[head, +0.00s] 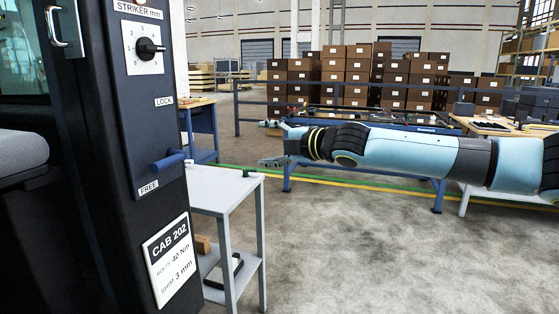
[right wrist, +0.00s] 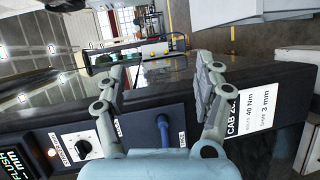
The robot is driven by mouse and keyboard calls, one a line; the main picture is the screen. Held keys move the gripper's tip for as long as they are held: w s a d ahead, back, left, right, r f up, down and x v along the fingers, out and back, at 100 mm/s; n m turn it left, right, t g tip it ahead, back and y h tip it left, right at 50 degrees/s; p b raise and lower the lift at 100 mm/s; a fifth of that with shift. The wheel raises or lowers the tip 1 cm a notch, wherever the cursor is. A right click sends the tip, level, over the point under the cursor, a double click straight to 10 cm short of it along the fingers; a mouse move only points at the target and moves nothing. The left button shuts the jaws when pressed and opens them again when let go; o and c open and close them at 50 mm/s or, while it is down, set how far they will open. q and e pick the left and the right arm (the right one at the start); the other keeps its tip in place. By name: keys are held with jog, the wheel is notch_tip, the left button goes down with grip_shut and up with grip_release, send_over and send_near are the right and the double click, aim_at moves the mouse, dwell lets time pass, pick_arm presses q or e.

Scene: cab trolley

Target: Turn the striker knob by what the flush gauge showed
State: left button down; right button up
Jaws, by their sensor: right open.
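The black striker knob (head: 148,48) sits on a white numbered dial under the label "STRIKER mm" on the dark cab pillar (head: 115,110). It also shows in the right wrist view (right wrist: 83,148), left of my gripper. The flush gauge display (right wrist: 12,163), marked "FLUSH mm", is partly cut off there, and I cannot read its value. My right gripper (head: 273,146) is to the right of the pillar, apart from the knob. In the right wrist view its fingers (right wrist: 160,82) are spread and empty. My left gripper is not in view.
A blue lever (head: 168,160) sticks out near the "FREE" label, below "LOCK". A "CAB 202" placard (head: 169,258) reads bolts 40 Nm, shim 3 mm. A grey trolley (head: 222,187) stands beside the pillar. Open floor (head: 350,250) lies to the right.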

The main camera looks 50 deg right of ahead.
jog(key=shift+h, duration=0.5)
jog(key=shift+s+d+f+b, duration=0.1)
jog(key=shift+d+f+b, duration=0.15)
jog(key=shift+d+f, duration=0.5)
jog(key=shift+d+f+b, duration=0.2)
jog(key=shift+d+f, duration=0.35)
jog(key=shift+d, duration=0.3)
jog(key=s+a+f+m+g+h, duration=0.1)
jog(key=s+f+m+g, duration=0.15)
jog(key=s+f, duration=0.65)
jog(key=s+a+f+m+g, duration=0.1)
jog(key=s+f+m+g, duration=0.15)
jog(key=f, duration=1.25)
jog(key=s+a+f+m+g+h, duration=0.1)
jog(key=s+f+m+g, duration=0.15)
jog(key=s+f, duration=0.7)
jog(key=s+a+f+m+g, duration=0.2)
jog(key=s+a+f+m, duration=0.1)
jog(key=s+a+f, duration=0.3)
jog(key=s+a+f+m+g+y, duration=0.1)
jog(key=s+a+f+m+g, duration=0.2)
jog(key=s+a+f, duration=0.4)
jog(key=s+a+f+m+g+y, duration=0.1)
jog(key=s+a+f+m, duration=0.3)
jog(key=s+f, duration=0.9)
jog(key=s+a+g, duration=0.1)
jog(key=s+a, duration=0.2)
jog(key=s, duration=0.3)
jog(key=shift+g, duration=0.35)
